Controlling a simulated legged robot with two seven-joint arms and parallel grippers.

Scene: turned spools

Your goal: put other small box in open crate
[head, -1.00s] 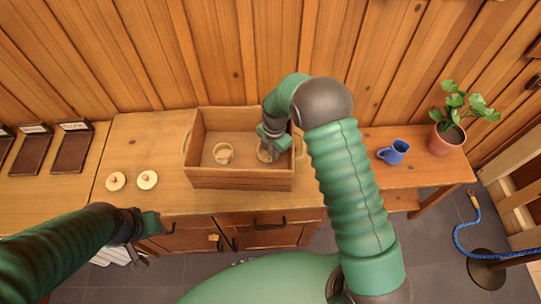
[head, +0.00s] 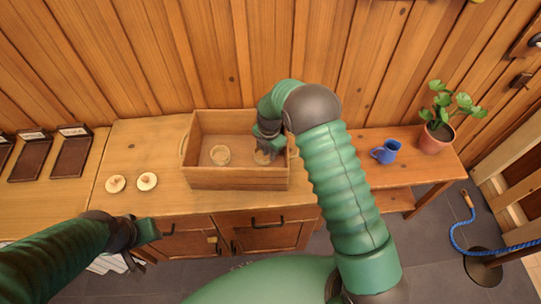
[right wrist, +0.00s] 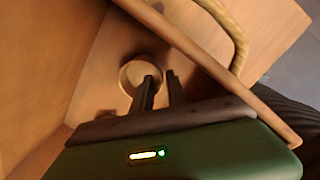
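The open crate (head: 236,178) is a wooden box with rope handles standing on the wooden bench. Two small round wooden boxes are inside it. One small box (head: 220,155) stands clear near the middle of its floor. The other small box (head: 262,157) is at the right side, partly hidden under my right gripper (head: 265,150). In the right wrist view a round box (right wrist: 128,77) shows at the fingertips. The right fingers (right wrist: 160,85) are apart, one overlapping its rim and the other beside it. My left gripper (head: 140,250) hangs low at the bench's front edge, apparently empty, its fingers unclear.
Two round lids with knobs (head: 115,184) (head: 147,181) lie left of the crate. Dark trays (head: 72,152) are at the far left. A blue mug (head: 388,152) and a potted plant (head: 436,138) stand on the right. The bench between lids and trays is clear.

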